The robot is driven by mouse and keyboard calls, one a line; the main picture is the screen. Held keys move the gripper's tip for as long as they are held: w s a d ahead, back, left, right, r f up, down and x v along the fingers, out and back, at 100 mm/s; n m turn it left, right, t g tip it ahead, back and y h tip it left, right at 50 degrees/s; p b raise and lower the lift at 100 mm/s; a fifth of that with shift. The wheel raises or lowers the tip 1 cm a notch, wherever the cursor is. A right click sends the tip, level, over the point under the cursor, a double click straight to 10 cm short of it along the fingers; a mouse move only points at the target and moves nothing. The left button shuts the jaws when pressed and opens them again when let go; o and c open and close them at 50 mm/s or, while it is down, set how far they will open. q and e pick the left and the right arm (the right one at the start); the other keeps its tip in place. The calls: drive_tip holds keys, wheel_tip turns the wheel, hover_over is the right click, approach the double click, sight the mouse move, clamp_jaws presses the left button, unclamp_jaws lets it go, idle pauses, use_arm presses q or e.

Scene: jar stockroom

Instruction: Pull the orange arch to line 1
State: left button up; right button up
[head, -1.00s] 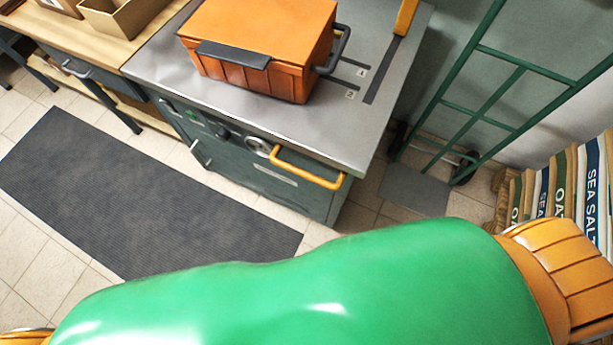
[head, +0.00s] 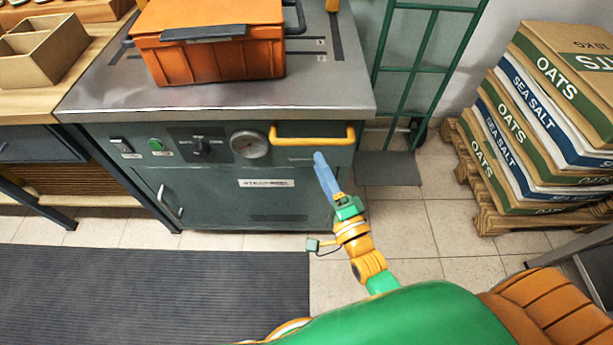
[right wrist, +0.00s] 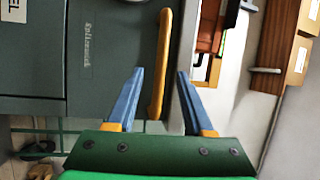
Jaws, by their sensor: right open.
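An orange-yellow arch-shaped bar handle (head: 312,140) is fixed across the front of the grey-green cabinet (head: 230,195). My right gripper (head: 320,158) is open and empty, its blue fingers pointing up just below and in front of this bar. In the right wrist view the bar (right wrist: 161,62) appears between the two open fingers (right wrist: 160,74); contact cannot be told. Another orange piece (head: 332,5) sits at the far end of a dark slot (head: 336,35) in the metal top, cut by the picture edge. Two short lines with small labels (head: 320,43) lie left of the slot, numbers unreadable. My left gripper is out of view.
An orange crate (head: 215,60) with dark handles stands on the metal top (head: 335,97). A green hand truck (head: 410,70) is behind right. Stacked sacks (head: 560,120) stand on a pallet (head: 490,215) at right. A dark mat (head: 150,295) covers the floor at left.

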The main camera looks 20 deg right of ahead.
sight(312, 139)
drive_tip(key=w, duration=0.4)
drive_tip(key=w+r, duration=0.1)
drive_tip(key=w, duration=0.1)
drive_tip(key=shift+w+d+r, duration=0.1)
drive_tip(key=shift+w+d, duration=0.05)
drive_tip(key=shift+w, duration=0.1)
drive_tip(key=shift+w+a+r, duration=0.2)
drive_tip(key=shift+w, duration=0.25)
clamp_jaws()
drive_tip(key=shift+f, duration=0.1)
idle(0.5)
